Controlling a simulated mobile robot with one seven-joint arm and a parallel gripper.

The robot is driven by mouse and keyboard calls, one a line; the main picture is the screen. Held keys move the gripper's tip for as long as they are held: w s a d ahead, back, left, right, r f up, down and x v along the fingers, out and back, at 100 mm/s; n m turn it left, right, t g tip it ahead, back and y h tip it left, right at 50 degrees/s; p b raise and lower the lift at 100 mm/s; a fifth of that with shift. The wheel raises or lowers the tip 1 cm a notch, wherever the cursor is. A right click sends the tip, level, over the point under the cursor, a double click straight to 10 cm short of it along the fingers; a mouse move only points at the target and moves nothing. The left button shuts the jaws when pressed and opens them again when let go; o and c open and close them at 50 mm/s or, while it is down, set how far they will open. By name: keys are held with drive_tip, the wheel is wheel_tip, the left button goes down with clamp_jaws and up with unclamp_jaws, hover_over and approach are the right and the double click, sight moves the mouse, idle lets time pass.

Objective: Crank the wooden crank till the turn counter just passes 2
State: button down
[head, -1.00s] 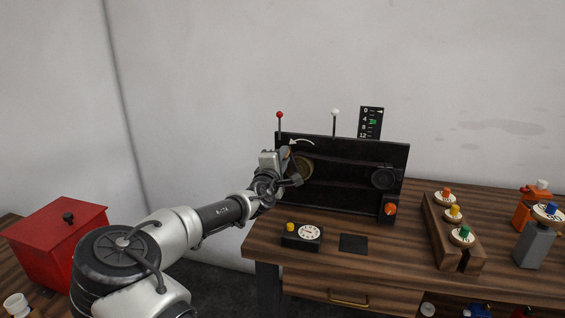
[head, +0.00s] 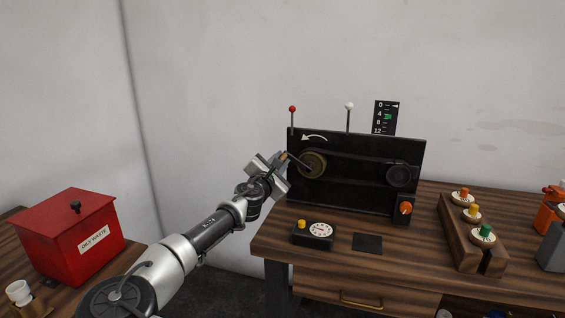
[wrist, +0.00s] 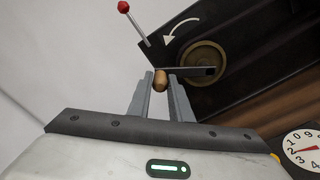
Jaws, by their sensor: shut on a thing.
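The wooden crank handle (head: 284,156) sits at the upper left of a brass wheel (head: 313,164) on the black panel. In the wrist view the tan handle (wrist: 161,80) stands between the two grey fingers, at the left end of a dark crank arm (wrist: 190,70). My gripper (head: 280,161) is shut on the handle; in the wrist view my gripper (wrist: 161,88) shows from behind. A round white dial (head: 320,230) with a red needle is on a black box; it also shows in the wrist view (wrist: 306,150), cut off. The needle points left among the low digits; its exact reading is unclear.
A 0-to-12 scale (head: 385,117) with a green mark near 4 stands behind the panel. Red-knobbed (head: 292,110) and white-knobbed (head: 349,106) rods rise above it. An orange knob (head: 405,208) is at lower right. A red box (head: 70,240) stands left.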

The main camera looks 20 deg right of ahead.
drive_tip(key=shift+a+f, duration=0.1)
drive_tip(key=shift+f, duration=0.1)
idle(0.3)
drive_tip(key=c, duration=1.6)
unclamp_jaws()
drive_tip(key=v, duration=1.7)
drive_tip(key=shift+s+a, duration=0.15)
